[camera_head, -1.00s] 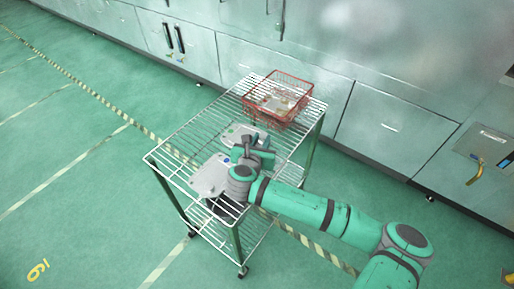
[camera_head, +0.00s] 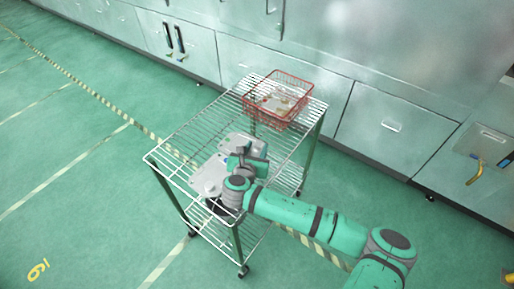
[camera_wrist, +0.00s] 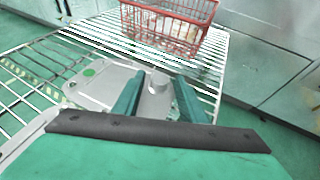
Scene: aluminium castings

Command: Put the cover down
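A flat grey casting with a round knob, apparently the cover (camera_head: 251,138), lies on the wire shelf of a cart.
A red wire basket (camera_head: 300,97) with small parts in it stands on the cart's far end. The wire shelf (camera_head: 190,135) is bare to the left of the castings. Metal cabinets (camera_head: 385,120) stand behind the cart.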

